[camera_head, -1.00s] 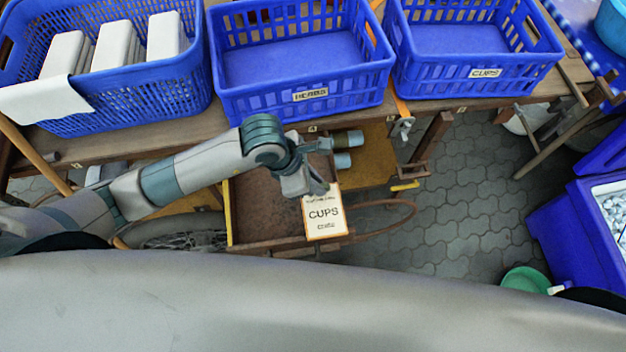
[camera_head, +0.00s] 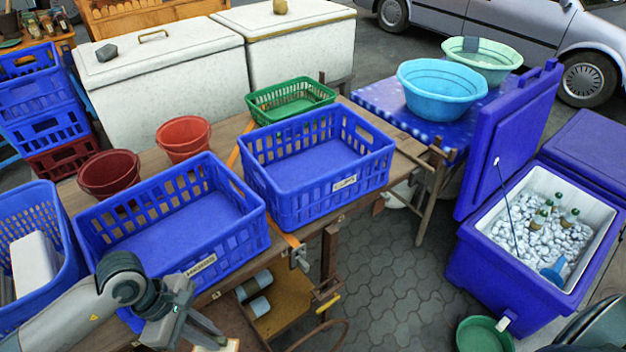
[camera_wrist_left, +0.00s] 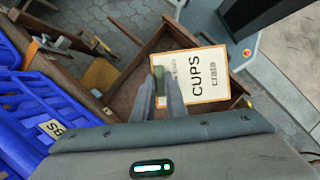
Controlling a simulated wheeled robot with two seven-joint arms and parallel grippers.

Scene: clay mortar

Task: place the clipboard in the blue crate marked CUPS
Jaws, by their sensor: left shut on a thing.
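The clipboard (camera_wrist_left: 207,78) is a pale board with an orange-brown edge, printed "CUPS crate". My left gripper (camera_wrist_left: 168,88) is shut on its edge, over the open brown drawer (camera_wrist_left: 150,55); I cannot tell the gap below. In the head view my left gripper (camera_head: 212,338) is at the bottom edge, and only a sliver of the clipboard (camera_head: 231,346) shows. The blue crate marked CUPS (camera_head: 284,208) stands on the wooden table, empty, up and right of the gripper. Its white label (camera_head: 345,184) faces me. My right gripper is not in view.
Another blue crate (camera_head: 250,240) with a different label stands left of the CUPS crate, between it and my left arm. A blue basket (camera_head: 50,205) holds white slabs. Red buckets (camera_head: 183,137) and a green basket (camera_head: 290,103) stand behind. An open cooler (camera_head: 500,290) is right.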

